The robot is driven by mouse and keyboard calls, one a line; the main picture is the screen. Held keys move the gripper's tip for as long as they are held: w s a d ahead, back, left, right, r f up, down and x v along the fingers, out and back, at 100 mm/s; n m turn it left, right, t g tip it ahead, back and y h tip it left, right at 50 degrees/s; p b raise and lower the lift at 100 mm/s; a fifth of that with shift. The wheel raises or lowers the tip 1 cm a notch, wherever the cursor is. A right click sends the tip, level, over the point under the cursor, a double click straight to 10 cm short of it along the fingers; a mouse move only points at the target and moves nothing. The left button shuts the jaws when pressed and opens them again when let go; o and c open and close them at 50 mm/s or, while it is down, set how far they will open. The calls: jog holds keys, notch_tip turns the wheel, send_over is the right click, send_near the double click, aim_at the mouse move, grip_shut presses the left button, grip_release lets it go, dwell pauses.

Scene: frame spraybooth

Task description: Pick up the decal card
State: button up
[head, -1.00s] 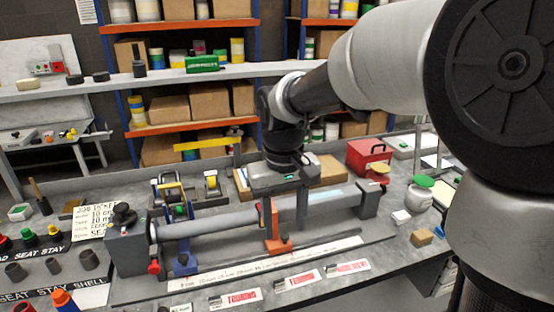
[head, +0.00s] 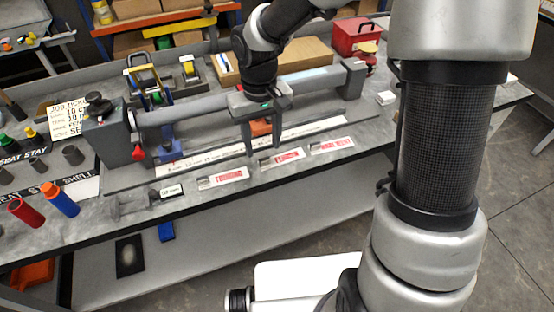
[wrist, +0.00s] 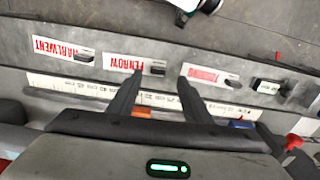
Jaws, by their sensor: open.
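Three white cards with red lettering lie in a row along the front of the bench. The left card (head: 223,177), the middle card (head: 282,157) and the right card (head: 331,145) each have a dark grey piece at one end. In the wrist view they run in reverse: HARLWENT (wrist: 62,50), FERROW (wrist: 135,63) and a third red-lettered card (wrist: 210,75). My gripper (head: 265,145) is open and empty, pointing down near the middle card. In the wrist view my gripper (wrist: 160,78) has its fingertips beside the FERROW card and the third card. No contact shows.
A long grey tube (head: 190,110) lies in a fixture behind the cards. A white ruled strip (head: 215,155) runs between them. A small black-and-white block (head: 167,191) sits left of the cards. The bench edge is close.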

aim_at(265, 159)
notch_tip(265, 159, down, 5)
jog(key=shift+w+d+b, duration=0.1)
jog(key=shift+w+b, duration=0.05)
jog(key=shift+b, duration=0.25)
jog(key=c, duration=1.1)
jog(key=shift+r, duration=0.1)
